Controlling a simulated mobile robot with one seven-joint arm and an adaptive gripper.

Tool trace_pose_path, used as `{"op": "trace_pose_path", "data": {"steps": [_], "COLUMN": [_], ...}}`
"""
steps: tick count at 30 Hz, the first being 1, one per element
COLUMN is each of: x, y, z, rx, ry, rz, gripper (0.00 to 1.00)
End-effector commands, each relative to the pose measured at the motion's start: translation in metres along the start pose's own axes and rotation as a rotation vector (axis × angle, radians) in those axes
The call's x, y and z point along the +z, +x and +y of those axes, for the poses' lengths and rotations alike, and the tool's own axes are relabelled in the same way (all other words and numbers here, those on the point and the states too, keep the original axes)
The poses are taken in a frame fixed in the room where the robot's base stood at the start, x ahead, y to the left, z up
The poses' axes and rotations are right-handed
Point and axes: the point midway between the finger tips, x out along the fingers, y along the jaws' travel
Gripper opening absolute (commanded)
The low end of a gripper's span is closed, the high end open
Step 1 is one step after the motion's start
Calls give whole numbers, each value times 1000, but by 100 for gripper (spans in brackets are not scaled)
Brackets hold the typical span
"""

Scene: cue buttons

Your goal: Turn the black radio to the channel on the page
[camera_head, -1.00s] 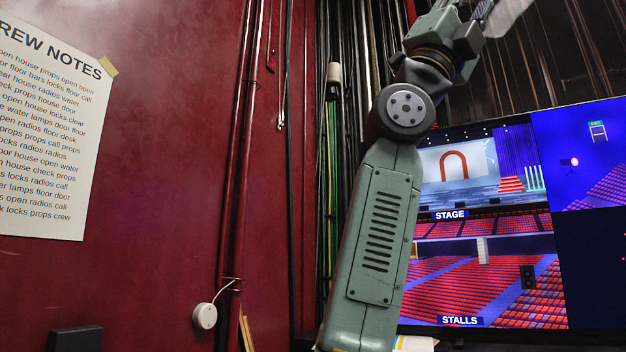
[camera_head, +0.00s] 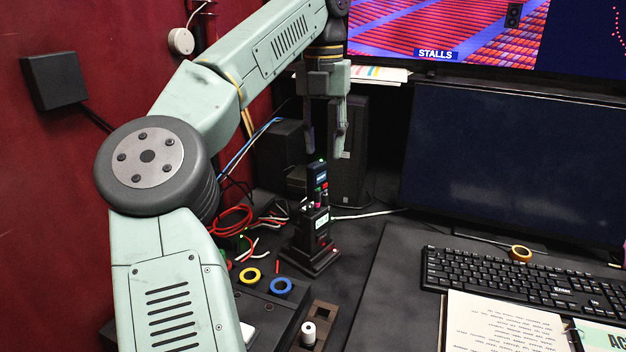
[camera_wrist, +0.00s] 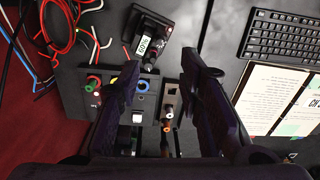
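The black radio (camera_head: 317,175) appears to stand upright in a dark stand (camera_head: 312,255) with a small lit display, left of the monitors. The same upright unit shows from above in the wrist view (camera_wrist: 154,44); its knob cannot be made out clearly. My gripper (camera_head: 325,140) points down just above the radio; its fingers are apart and empty, as the wrist view (camera_wrist: 160,66) also shows. The open page (camera_head: 505,325) lies on the desk at right.
A panel with coloured ring buttons (camera_head: 281,287) lies in front of the stand. Red cables (camera_head: 232,222) lie left of it. A dark monitor (camera_head: 505,160) and keyboard (camera_head: 525,275) are at right. A black box (camera_head: 55,80) is on the red wall.

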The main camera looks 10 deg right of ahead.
Motion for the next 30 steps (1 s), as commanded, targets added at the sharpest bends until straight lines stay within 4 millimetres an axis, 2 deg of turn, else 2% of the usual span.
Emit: {"op": "trace_pose_path", "data": {"steps": [5,12,18,23,30], "x": [-2,-2,-2,-2,-2], "y": [21,65,93,104,106], "z": [3,2,1,1,1], "rx": [7,7,5,3,2], "ry": [-1,0,1,0,0], "rz": [13,13,11,11,10], "gripper": [33,33,33,33,33]}}
